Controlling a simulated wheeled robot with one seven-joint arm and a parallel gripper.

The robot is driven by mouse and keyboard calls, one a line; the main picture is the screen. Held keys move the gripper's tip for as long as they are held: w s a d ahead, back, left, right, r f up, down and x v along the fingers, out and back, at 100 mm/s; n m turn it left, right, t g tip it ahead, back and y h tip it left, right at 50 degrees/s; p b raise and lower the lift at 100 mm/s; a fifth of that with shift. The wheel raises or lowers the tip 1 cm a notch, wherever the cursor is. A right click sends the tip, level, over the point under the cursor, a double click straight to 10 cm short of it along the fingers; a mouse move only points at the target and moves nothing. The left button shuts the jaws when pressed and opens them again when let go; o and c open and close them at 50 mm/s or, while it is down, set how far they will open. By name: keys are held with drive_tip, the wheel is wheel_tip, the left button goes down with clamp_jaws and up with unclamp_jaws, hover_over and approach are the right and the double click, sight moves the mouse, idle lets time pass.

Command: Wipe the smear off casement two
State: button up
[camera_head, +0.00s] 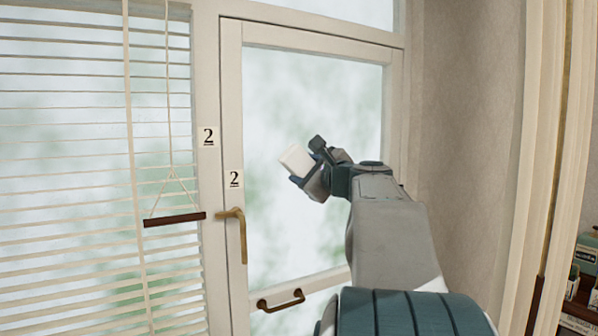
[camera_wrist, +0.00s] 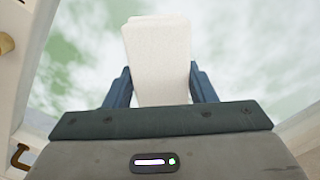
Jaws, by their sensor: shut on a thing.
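Casement two is a cream-framed window (camera_head: 232,120) with frosted, green-mottled glass and a black "2" on its frame. A brass handle (camera_head: 237,232) hangs on its left side. My gripper (camera_head: 305,168) is shut on a white block-like wiping pad (camera_head: 296,159), in front of the middle of the glass. The wrist view shows the white pad (camera_wrist: 158,60) between the blue fingers, with the pane (camera_wrist: 235,45) behind it. I cannot tell if the pad touches the glass. I cannot pick out a smear from the mottled pane; part of the glass is hidden behind my arm.
Left of the casement, a slatted blind (camera_head: 70,150) with cords and a dark wooden bar (camera_head: 174,219) covers another window. A bronze pull (camera_head: 281,301) sits on the lower rail. At right are a plain wall (camera_head: 465,130), a pale curtain (camera_head: 545,130) and a shelf with small boxes (camera_head: 585,265).

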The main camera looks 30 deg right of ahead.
drive_tip(key=d+p, duration=0.2)
drive_tip(key=d, duration=1)
drive_tip(key=shift+s+d, duration=0.35)
drive_tip(key=shift+s, duration=0.05)
idle(0.5)
drive_tip(key=shift+s, duration=0.1)
drive_tip(key=shift+s+a+b, duration=0.2)
drive_tip(key=shift+s+b, duration=0.7)
drive_tip(key=shift+s, duration=2)
drive_tip(key=shift+s, duration=0.1)
drive_tip(key=s, duration=0.2)
drive_tip(key=shift+s+a+b, duration=0.1)
drive_tip(key=shift+s+b, duration=0.25)
drive_tip(key=shift+s, duration=0.05)
